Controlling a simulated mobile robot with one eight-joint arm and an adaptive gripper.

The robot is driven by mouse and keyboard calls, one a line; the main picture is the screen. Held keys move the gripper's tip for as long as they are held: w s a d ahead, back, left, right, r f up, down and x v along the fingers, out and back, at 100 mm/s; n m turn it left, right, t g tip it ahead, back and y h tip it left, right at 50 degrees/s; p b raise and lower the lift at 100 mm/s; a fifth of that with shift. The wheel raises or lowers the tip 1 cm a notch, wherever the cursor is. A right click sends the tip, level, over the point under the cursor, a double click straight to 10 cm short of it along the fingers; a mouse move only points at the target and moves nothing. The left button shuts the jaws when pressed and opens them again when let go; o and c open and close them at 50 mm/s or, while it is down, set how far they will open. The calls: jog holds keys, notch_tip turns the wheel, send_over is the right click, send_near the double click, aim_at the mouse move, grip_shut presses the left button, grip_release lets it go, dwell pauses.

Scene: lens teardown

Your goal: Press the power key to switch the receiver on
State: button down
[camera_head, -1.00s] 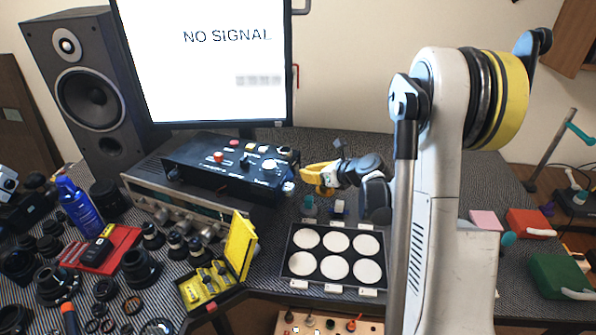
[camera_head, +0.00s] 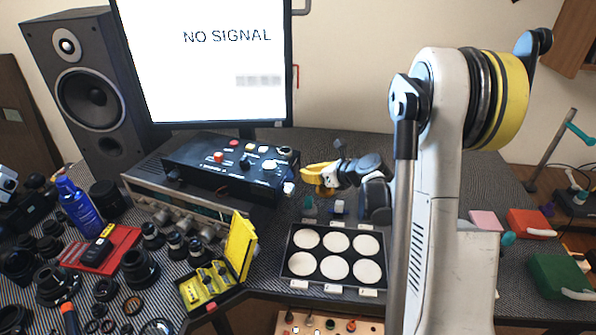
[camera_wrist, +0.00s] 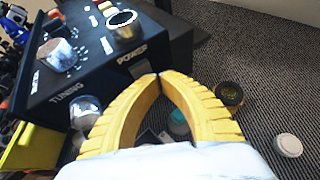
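My gripper (camera_head: 304,174) is shut, with nothing visible between its yellow fingertips. It hangs just right of a black unit (camera_head: 205,165) with coloured buttons, on top of a silver receiver-like box (camera_head: 148,190) with a row of knobs. In the wrist view the fingertips (camera_wrist: 159,76) are close beside the right end of the black unit (camera_wrist: 85,85), near its printed POWER label (camera_wrist: 132,55). A silver knob (camera_wrist: 58,52) is near the TUNING label. Contact between fingertips and panel cannot be told.
A tray of white discs (camera_head: 285,270) lies in front of my gripper. An open yellow case (camera_head: 241,245) stands to its left. A monitor (camera_head: 205,60) reading NO SIGNAL stands behind. Lenses crowd the left. Small items, including a round jar (camera_wrist: 229,95), lie on the mat near the fingers.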

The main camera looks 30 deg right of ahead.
dwell(0.3)
jog(key=shift+w+a, duration=0.35)
jog(key=shift+s+d+b, duration=0.3)
jog(key=shift+s+d, duration=0.05)
dwell(0.4)
jog(key=s+d, duration=0.4)
jog(key=shift+s+b, duration=0.2)
jog(key=shift+b, duration=0.15)
dwell(2.2)
